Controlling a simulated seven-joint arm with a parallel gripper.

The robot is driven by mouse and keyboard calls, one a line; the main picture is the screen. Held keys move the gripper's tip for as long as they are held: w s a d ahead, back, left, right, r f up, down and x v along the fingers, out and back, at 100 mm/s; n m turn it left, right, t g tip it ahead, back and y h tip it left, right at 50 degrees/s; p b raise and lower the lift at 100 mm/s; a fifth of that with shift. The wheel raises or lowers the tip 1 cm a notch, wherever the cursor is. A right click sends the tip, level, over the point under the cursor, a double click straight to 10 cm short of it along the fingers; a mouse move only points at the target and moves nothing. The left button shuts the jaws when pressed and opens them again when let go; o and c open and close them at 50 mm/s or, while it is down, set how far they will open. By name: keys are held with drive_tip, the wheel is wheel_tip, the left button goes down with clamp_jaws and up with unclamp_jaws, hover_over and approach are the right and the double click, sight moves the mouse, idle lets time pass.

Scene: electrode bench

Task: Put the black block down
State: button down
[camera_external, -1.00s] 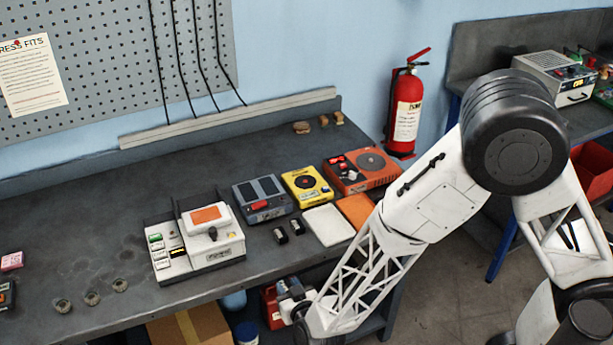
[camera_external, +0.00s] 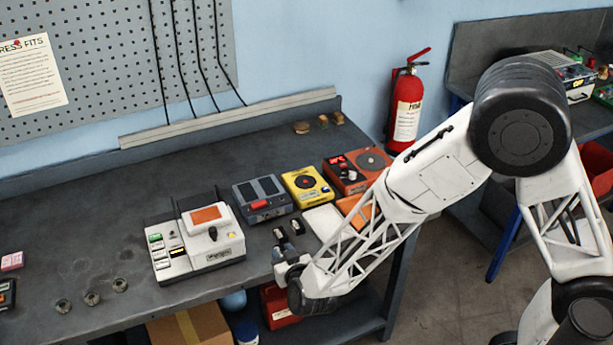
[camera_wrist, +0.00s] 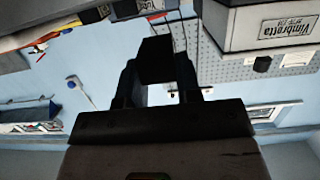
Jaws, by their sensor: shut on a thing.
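A black block (camera_wrist: 155,60) is held between the two dark fingers of my gripper (camera_wrist: 157,82) in the wrist view. The fingers are shut on its sides. In the external view my gripper (camera_external: 284,250) is at the front edge of the grey bench (camera_external: 130,215), right of the white device (camera_external: 215,255). Small dark blocks show just beyond it, one of them (camera_external: 298,227) clear of the fingers. I cannot tell the held block apart from the dark shapes there. No contact between the held block and the bench can be made out.
A grey device (camera_external: 262,195), a yellow device (camera_external: 307,184) and an orange-red device (camera_external: 357,171) stand behind my gripper. A white pad (camera_external: 322,222) lies to its right.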

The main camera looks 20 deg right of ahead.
drive_tip(key=w+d+r, duration=0.4)
drive_tip(key=w+d, duration=0.4)
drive_tip(key=w, duration=0.2)
drive_tip(key=w+d+r, duration=0.5)
drive_tip(key=w+d, duration=0.3)
drive_tip(key=w, duration=0.3)
drive_tip(key=w+d+r, duration=0.1)
drive_tip(key=w+d, duration=0.2)
drive_tip(key=d, duration=0.5)
drive_tip(key=w+d+r, duration=0.2)
drive_tip(key=w+d, duration=0.1)
drive_tip(key=d, duration=0.5)
drive_tip(key=w+d+r, duration=0.2)
drive_tip(key=w+d, duration=0.1)
drive_tip(key=d, duration=0.5)
drive_tip(key=shift+w, duration=0.25)
